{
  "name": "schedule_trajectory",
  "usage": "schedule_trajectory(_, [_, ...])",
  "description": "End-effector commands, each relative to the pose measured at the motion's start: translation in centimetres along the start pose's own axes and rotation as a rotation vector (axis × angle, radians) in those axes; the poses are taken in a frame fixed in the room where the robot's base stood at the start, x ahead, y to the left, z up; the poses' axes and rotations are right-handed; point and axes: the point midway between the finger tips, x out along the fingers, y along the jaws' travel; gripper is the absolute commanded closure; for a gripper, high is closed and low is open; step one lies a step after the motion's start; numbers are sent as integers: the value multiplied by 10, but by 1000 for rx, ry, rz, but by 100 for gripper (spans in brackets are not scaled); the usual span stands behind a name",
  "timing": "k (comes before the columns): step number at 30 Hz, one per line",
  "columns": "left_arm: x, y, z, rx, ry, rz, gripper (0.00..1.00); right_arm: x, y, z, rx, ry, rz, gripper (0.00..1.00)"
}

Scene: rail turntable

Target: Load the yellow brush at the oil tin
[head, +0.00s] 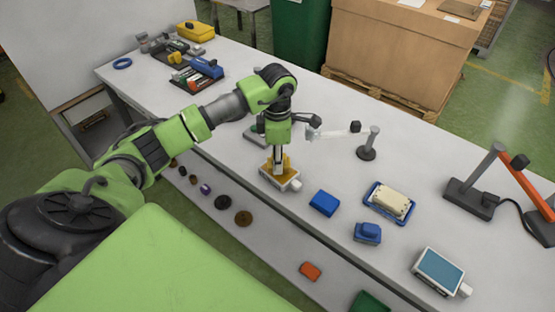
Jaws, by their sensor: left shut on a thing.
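My left gripper (279,157) points straight down over the near part of the bench, shut on the yellow brush (286,163). Only a little yellow shows around the fingertips, and the fingers hide most of the brush. Right below is a small white open tin (291,184) with amber-yellow inside and a white knob on its right side; it looks like the oil tin. The brush's lower end is at or just above the tin's opening; I cannot tell whether it touches the oil. My right gripper is not in view.
Right of the tin lie a blue block (323,203), a blue tray with a cream block (390,202), another blue item (367,233) and a blue-topped white box (438,270). A clear arm on a dark stand (368,143) is behind.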

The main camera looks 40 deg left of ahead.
Motion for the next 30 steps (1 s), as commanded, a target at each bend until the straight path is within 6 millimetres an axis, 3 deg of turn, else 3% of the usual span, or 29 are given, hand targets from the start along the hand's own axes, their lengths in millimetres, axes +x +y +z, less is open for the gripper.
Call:
schedule_trajectory(19, [-57, 1, 0, 0, -2, 3, 89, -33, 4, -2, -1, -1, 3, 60])
schedule_trajectory(30, [-62, 0, 0, 0, -2, 2, 89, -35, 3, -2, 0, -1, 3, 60])
